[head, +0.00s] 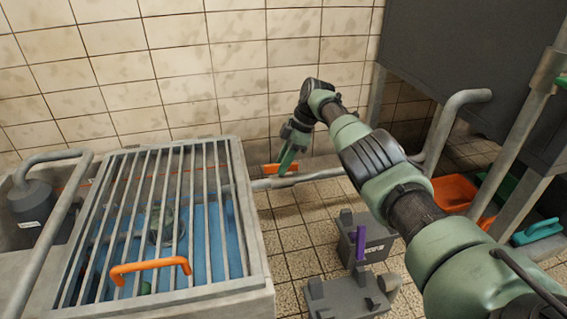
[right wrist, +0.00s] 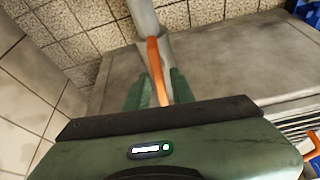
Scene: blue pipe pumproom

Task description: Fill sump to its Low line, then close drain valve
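The sump (head: 255,290) is a grey open-topped basin at the left in the head view. Blue water (head: 205,240) shows through its barred grate (head: 170,150). I cannot make out a Low line. The drain valve's orange lever (head: 268,170) is on a grey pipe at the sump's right side, near the wall. My right gripper (head: 285,162) is at this lever. In the right wrist view, the orange lever (right wrist: 155,68) lies between the green fingers, which seem to stand slightly apart from it. My left gripper is not in view.
An orange handle (head: 150,268) is on the grate. Grey blocks (head: 345,295), one with a purple upright piece (head: 361,242), stand on the tiled floor. A dark pump-like body (head: 32,205) is at far left. An orange tray (head: 455,195) and dark tank (head: 470,60) are right.

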